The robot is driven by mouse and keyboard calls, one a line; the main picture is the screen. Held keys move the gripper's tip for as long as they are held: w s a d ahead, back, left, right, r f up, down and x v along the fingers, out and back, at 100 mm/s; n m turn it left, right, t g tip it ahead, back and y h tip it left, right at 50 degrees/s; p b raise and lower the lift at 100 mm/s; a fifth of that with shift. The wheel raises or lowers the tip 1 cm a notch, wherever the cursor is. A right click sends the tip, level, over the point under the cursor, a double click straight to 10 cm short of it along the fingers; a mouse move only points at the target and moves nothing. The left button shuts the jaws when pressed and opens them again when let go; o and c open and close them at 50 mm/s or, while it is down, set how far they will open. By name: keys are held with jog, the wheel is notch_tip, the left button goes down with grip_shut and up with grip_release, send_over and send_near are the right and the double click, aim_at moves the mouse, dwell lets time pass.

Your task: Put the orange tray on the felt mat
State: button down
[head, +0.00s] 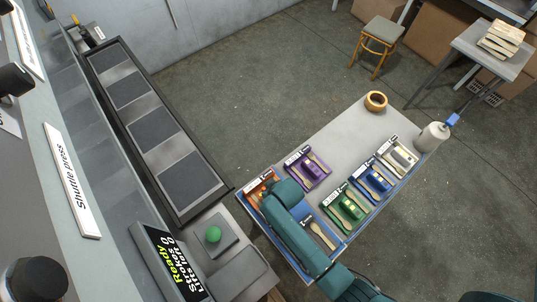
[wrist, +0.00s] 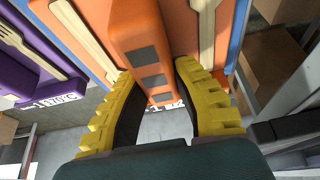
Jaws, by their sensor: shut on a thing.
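The orange tray (head: 257,184) is at the left corner of the table, partly hidden under my teal arm. In the wrist view, the orange tray (wrist: 185,15) carries wooden cutlery on both sides of a raised orange handle block with grey patches. My gripper (wrist: 157,75) has yellow ribbed fingers closed on both sides of this block. I cannot tell whether the tray is resting or slightly raised. In the head view, the fingers are hidden by the arm. I cannot tell for sure which surface is the felt mat; a dark grey flat panel (head: 243,275) lies at the lower left.
Purple (head: 312,170), green (head: 346,206), blue (head: 371,181) and white (head: 398,157) trays share the table. A wooden ring or bowl (head: 375,101) and a pale canister (head: 432,137) stand at its far end. A green button (head: 213,234) and a long dark-padded track (head: 157,130) lie left.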

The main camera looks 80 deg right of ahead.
jog(key=c, duration=1.3)
grip_release()
jog(key=shift+f, duration=0.15)
jog(key=o, duration=0.3)
jog(key=shift+o, duration=0.2)
jog(key=p+v, duration=0.2)
jog(key=v, duration=1)
jog(key=shift+r, duration=0.25)
jog(key=shift+w, duration=0.1)
